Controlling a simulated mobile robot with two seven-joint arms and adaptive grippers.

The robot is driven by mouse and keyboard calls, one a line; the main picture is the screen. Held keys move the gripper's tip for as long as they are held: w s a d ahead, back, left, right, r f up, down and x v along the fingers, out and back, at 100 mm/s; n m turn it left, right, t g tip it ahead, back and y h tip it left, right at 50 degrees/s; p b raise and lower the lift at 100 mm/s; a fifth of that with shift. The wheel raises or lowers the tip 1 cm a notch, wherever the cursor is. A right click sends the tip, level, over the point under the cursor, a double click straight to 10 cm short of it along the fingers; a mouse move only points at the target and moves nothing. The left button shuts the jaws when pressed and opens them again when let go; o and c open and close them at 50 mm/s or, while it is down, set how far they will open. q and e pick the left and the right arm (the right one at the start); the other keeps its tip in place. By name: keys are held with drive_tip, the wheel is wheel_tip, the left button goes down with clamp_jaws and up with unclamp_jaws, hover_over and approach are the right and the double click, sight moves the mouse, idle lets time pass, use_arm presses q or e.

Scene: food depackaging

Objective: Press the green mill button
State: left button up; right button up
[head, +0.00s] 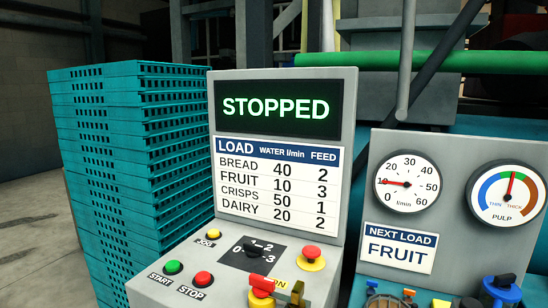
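The green START button (173,267) is on the sloped top of the grey control console (150,289), at its left, with the word START beside it. The red STOP button (203,279) is just to its right, and a yellow JOG button (214,234) is above. The console's display (275,108) reads STOPPED in green letters. Neither of my grippers is in view, and nothing covers the green button.
A black selector knob (253,250) and a red mushroom button (311,254) sit on the console. A red-and-yellow control (263,288) is at its front. Stacked teal crates (120,150) stand left. A right panel holds a flow gauge (407,183), pulp gauge (506,194) and FRUIT sign (398,247).

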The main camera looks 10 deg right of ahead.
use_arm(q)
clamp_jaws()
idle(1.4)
